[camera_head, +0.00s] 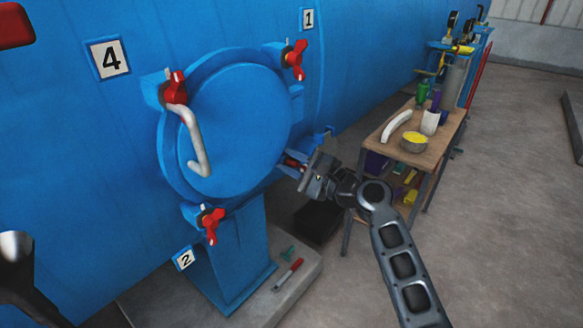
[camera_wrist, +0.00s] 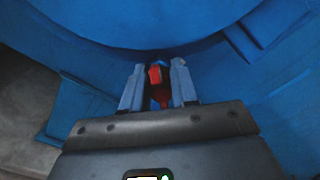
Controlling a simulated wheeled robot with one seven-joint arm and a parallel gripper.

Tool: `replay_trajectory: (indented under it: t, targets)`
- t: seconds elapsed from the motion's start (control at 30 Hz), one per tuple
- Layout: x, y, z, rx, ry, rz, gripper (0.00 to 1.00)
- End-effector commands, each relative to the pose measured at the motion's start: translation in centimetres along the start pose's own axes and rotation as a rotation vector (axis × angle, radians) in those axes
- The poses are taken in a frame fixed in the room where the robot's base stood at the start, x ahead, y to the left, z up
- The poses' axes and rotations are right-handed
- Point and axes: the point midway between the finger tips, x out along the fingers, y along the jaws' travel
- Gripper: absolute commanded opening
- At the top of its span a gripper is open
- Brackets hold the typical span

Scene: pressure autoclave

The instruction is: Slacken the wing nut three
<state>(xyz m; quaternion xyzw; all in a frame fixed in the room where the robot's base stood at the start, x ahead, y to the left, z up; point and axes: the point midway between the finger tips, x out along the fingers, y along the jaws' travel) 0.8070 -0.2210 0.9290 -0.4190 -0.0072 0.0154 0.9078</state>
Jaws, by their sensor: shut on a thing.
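The round blue autoclave door (camera_head: 240,125) is closed, with red wing nuts around its rim. Wing nut three (camera_head: 292,163) is at the lower right of the door, mostly hidden by my gripper (camera_head: 307,170). In the wrist view, red wings of this nut (camera_wrist: 155,75) show between the two fingers of my gripper (camera_wrist: 158,88). My gripper is shut on it. The other red wing nuts sit at the upper left (camera_head: 175,88), upper right (camera_head: 297,60) and lower left (camera_head: 212,224). I see no plate with a 3.
Number plates 4 (camera_head: 108,57), 1 (camera_head: 308,18) and 2 (camera_head: 184,259) are on the blue wall and pedestal. A curved pale handle (camera_head: 196,145) sticks out from the door. A wooden table (camera_head: 440,143) with bottles and a bowl stands right.

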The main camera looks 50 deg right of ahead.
Motion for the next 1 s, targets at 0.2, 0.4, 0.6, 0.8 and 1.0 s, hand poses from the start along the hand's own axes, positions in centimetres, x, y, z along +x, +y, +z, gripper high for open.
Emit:
replay_trajectory:
  t: [0.2, 0.4, 0.6, 0.8, 1.0]
  targets:
    - [0.01, 0.56, -0.25, -0.206, -0.001, 0.0, 0.0]
    - [0.0, 0.76, -0.32, -0.395, -0.002, 0.001, 0.0]
    - [0.0, 0.97, -0.44, -0.585, -0.001, 0.001, 0.0]
    - [0.0, 1.11, -0.59, -0.776, -0.001, 0.001, 0.0]
    - [0.0, 1.28, -0.73, -0.964, -0.001, 0.001, 0.0]
